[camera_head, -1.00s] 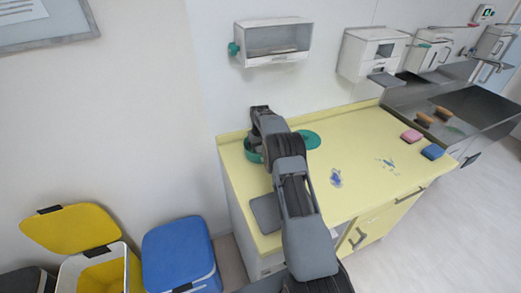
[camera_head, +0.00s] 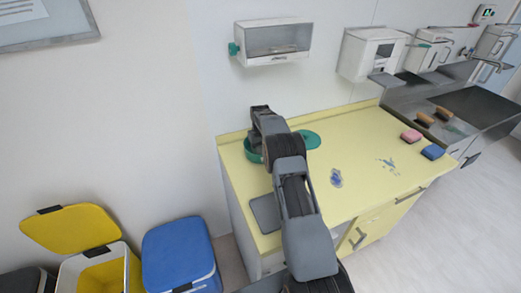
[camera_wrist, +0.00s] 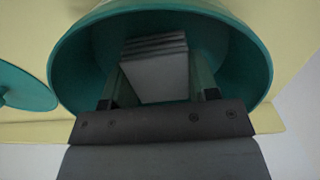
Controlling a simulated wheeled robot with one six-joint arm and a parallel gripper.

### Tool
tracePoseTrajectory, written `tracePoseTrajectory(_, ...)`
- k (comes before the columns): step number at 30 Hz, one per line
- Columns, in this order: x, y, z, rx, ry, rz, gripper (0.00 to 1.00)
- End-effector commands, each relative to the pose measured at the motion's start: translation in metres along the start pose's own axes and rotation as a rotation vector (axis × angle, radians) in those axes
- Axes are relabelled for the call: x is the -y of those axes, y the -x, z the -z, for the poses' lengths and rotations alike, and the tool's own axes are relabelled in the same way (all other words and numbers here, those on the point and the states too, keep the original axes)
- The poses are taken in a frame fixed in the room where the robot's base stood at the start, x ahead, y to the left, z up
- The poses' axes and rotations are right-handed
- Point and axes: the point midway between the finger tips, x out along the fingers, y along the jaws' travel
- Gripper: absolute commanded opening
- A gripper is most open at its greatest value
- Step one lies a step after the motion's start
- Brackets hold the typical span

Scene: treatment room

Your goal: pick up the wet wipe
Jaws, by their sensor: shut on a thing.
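The wet wipes (camera_wrist: 155,72) are a small stack of pale folded sheets inside a round teal tub (camera_wrist: 258,78) in the wrist view. My gripper (camera_wrist: 158,62) reaches into the tub, one finger on each side of the stack, and is shut on a wipe. I cannot tell how many sheets are between the fingers. In the head view the tub (camera_head: 252,152) stands at the left back of the yellow counter, largely covered by my arm. My fingers and the wipes are hidden there.
The teal lid (camera_head: 311,139) lies beside the tub. Grey pad (camera_head: 264,212), stains (camera_head: 336,178), pink sponge (camera_head: 411,136) and blue sponge (camera_head: 433,152) are on the counter (camera_head: 345,140). Yellow bin (camera_head: 95,275) and blue bin (camera_head: 178,250) stand at left. A dispenser (camera_head: 274,42) hangs above.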

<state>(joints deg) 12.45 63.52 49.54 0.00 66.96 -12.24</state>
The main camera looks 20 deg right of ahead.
Motion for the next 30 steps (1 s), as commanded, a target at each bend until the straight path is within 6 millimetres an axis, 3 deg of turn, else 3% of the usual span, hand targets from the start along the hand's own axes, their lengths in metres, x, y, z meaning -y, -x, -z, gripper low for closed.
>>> tracePoseTrajectory(5,0.0,0.01,0.001,-0.003,0.0,-0.001,0.32)
tracePoseTrajectory(10,0.001,0.034,-0.001,-0.004,0.0,-0.001,0.32)
tracePoseTrajectory(21,0.026,0.09,-0.044,-0.004,0.001,-0.001,0.32)
tracePoseTrajectory(30,0.053,0.113,-0.091,-0.003,0.001,0.0,0.32)
